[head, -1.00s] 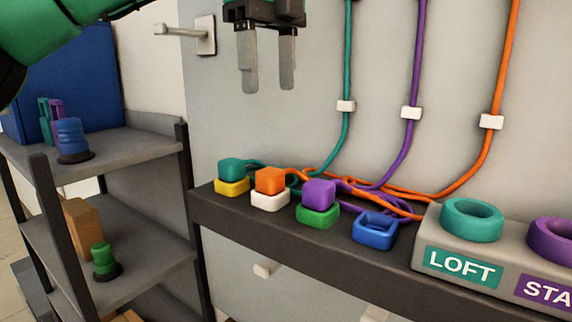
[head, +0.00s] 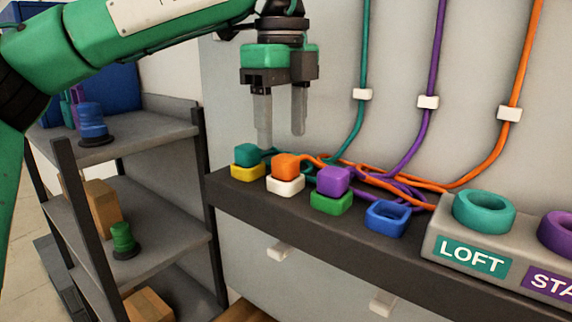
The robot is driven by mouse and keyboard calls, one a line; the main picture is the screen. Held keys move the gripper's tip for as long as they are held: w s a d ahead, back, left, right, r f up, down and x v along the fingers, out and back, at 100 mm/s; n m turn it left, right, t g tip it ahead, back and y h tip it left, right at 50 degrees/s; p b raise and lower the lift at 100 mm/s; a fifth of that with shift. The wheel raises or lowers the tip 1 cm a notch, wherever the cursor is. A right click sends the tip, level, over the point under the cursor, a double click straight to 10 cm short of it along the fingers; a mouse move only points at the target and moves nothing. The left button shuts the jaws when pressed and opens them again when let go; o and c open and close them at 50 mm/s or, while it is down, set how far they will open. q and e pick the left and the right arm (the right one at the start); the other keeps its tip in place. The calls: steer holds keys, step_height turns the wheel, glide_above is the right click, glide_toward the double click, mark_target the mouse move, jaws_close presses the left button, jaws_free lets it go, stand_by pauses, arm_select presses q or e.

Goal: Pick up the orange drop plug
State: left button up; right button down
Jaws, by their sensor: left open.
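The orange drop plug (head: 286,166) sits in a white holder (head: 285,185) on the dark ledge, with an orange cord running from it. A teal plug (head: 247,154) in a yellow holder (head: 248,172) is to its left. A purple plug (head: 333,180) in a green holder (head: 331,202) is to its right. My left gripper (head: 282,138) is open and empty, pointing down just above and behind the teal and orange plugs, apart from the orange one as far as I can tell. My right gripper is not in view.
An empty blue holder (head: 388,217) is right of the purple plug. A grey block with a teal ring (head: 484,212), labelled LOFT, stands further right. Cords tangle behind the plugs. A grey shelf rack (head: 150,176) with bottles and boxes is at left.

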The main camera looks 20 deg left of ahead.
mark_target(284, 156)
arm_select(q)
steer(key=f+p, duration=0.2)
steer(key=shift+w+f, duration=0.3)
steer(key=shift+f, duration=0.1)
steer(key=shift+s+f, duration=0.1)
steer(key=shift+f, duration=0.4)
steer(key=c, duration=1.1)
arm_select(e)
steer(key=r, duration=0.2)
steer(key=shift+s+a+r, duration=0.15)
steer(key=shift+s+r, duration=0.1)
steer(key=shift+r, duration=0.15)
